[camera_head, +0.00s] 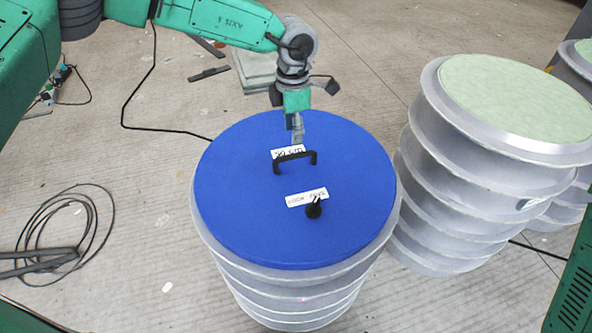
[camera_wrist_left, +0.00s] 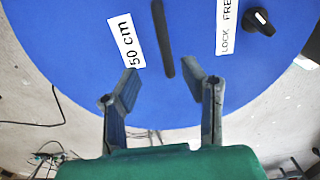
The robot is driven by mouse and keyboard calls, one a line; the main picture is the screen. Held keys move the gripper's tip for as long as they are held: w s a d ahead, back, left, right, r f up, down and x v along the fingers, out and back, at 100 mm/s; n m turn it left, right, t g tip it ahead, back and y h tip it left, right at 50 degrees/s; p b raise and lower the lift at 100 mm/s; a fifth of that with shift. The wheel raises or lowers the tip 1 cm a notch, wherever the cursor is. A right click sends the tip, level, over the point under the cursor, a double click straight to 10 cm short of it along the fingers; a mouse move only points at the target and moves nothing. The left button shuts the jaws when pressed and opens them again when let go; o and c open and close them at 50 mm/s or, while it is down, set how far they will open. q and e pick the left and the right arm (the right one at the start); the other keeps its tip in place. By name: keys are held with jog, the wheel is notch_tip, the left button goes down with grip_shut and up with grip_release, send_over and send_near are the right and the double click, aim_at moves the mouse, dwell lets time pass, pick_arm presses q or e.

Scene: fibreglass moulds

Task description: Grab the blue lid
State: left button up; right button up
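The blue lid (camera_head: 240,190) lies flat on top of a grey ribbed drum (camera_head: 290,287). A black bar handle (camera_head: 296,158) stands near its middle, with a black knob (camera_head: 314,210) and two white labels. The lid (camera_wrist_left: 80,50) fills the upper part of the left wrist view. My left gripper (camera_head: 298,138) is over the lid's far part, just behind the handle. In the left wrist view its fingers (camera_wrist_left: 161,67) are apart and empty. The near end of the handle (camera_wrist_left: 163,40) shows between the fingertips; I cannot tell whether they touch. My right gripper is not in view.
A second ribbed drum with a pale green top (camera_head: 520,95) stands close at the right. Another drum is partly visible behind it. A coiled black cable (camera_head: 65,225) lies on the floor at left. Flat pieces (camera_head: 255,68) lie behind the lid.

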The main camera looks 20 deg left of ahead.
aim_at(294, 156)
pick_arm(q)
notch_tip(294, 156, down, 3)
jog(key=shift+d+r, duration=0.15)
jog(key=shift+s+a+f+b, duration=0.1)
jog(key=shift+f+b, duration=0.1)
jog(key=shift+f, duration=0.15)
jog(key=shift+a+f+b, duration=0.1)
jog(key=shift+f+b, duration=0.05)
jog(key=shift+f, duration=0.2)
jog(key=f, duration=0.2)
jog(key=f+b, duration=0.1)
jog(key=shift+s+d+f, duration=0.15)
jog(key=shift+d+f, duration=0.05)
jog(key=shift+f, duration=0.45)
jog(key=shift+d, duration=0.2)
jog(key=shift+r, duration=0.1)
grip_shut()
jog(key=shift+a, duration=0.1)
